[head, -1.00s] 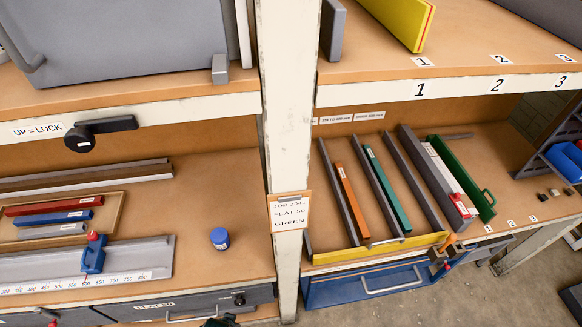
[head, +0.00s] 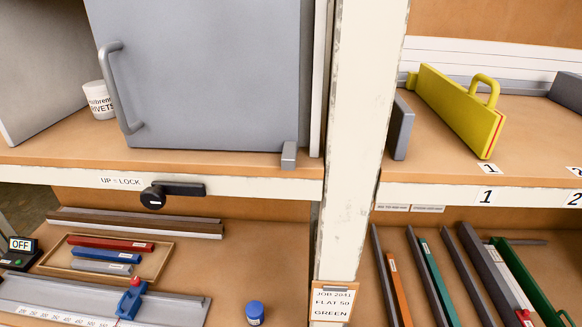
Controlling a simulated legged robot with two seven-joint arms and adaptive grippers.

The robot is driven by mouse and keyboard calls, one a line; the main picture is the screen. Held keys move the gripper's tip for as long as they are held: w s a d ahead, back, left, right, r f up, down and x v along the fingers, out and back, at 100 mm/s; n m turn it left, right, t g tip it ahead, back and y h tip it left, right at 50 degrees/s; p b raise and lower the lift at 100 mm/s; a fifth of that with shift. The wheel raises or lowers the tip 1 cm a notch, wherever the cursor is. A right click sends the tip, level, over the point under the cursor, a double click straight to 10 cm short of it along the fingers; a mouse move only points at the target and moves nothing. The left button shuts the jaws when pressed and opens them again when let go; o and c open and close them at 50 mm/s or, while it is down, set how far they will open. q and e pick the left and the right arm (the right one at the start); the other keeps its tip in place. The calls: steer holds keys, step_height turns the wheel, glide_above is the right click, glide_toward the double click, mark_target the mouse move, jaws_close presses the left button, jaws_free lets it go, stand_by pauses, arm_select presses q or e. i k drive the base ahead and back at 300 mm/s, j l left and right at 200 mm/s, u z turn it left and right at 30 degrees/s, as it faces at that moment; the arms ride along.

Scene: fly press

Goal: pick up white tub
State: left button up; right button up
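A white tub (head: 99,101) with dark lettering ending in "RIVETS" stands upright on the upper left shelf (head: 60,150). It is at the left of a large grey door or panel (head: 205,75), whose handle (head: 120,88) partly covers the tub's right side. A grey wall stands close on the tub's left. Neither of my grippers is in this head view.
A black lever (head: 172,192) sits on the shelf edge below. The lower shelf holds a wooden tray (head: 60,268) of coloured bars, a blue stop (head: 131,300) on a scale and a blue-capped jar (head: 255,312). A white post (head: 350,150) divides the bays.

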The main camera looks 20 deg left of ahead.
mark_target(96, 92)
steer(key=u, duration=1.35)
